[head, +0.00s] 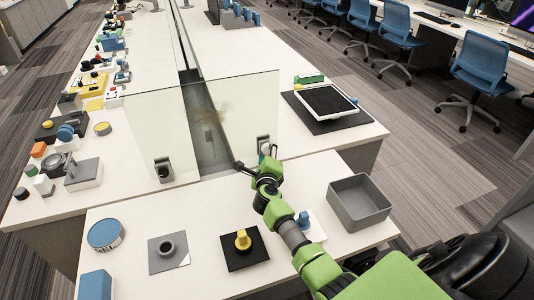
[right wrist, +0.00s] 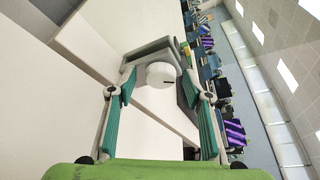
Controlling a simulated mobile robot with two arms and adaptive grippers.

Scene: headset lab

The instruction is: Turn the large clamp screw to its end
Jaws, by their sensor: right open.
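A grey clamp (head: 263,139) grips the lower edge of the right glass panel. Its round pale screw knob (head: 265,148) faces my right gripper (head: 257,160), which is open in front of it. In the right wrist view, the white knob (right wrist: 161,74) sits on the grey clamp bracket (right wrist: 150,53), between the fingertips of the open right gripper (right wrist: 159,88). Gaps show on both sides, so the fingers seem apart from the knob. A second, similar clamp (head: 163,168) is on the left glass panel. My left gripper is not in view.
Glass panels (head: 235,105) stand across the table. Many small devices crowd the left side.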

